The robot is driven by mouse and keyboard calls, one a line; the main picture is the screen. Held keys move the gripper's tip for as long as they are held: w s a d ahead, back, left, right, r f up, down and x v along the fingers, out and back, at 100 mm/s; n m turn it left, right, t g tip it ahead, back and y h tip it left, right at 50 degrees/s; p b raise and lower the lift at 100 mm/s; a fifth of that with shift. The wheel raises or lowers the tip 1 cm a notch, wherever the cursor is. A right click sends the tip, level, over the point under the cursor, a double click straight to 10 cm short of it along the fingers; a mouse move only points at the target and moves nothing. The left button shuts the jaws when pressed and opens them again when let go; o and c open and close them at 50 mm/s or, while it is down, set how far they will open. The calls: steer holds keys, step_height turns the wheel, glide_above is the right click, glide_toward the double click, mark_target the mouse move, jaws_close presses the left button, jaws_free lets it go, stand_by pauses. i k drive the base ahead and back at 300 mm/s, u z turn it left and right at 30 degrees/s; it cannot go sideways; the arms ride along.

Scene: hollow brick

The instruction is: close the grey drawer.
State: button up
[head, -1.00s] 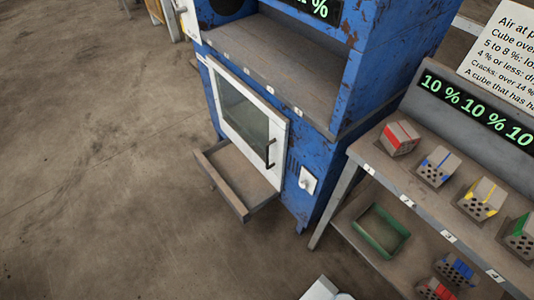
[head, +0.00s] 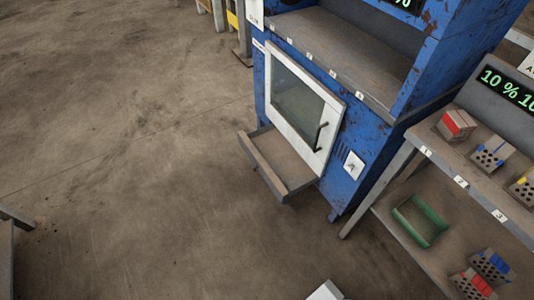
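The grey drawer (head: 262,168) is pulled out from the lower front of the blue machine (head: 376,130), below its white-framed glass door (head: 297,108). The part of the drawer that shows looks empty. The glass door is shut and has a dark handle (head: 320,136). My gripper's fingers are not in view. A white piece (head: 326,291) at the bottom edge may be part of my arm; I cannot tell.
A shelf rack (head: 395,165) with hollow bricks (head: 456,125) stands on the right, with a green tray (head: 419,221) on its lower shelf. A grey structure (head: 10,235) shows at the left edge. The floor (head: 170,210) before the drawer is clear.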

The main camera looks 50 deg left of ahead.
mark_target(283, 169)
steer(key=z, duration=0.1)
steer(key=i, duration=0.15)
steer(key=u, duration=3.05)
steer(key=k, duration=1.65)
steer(key=z, duration=0.35)
steer(key=i, duration=1.15)
steer(key=z, duration=0.1)
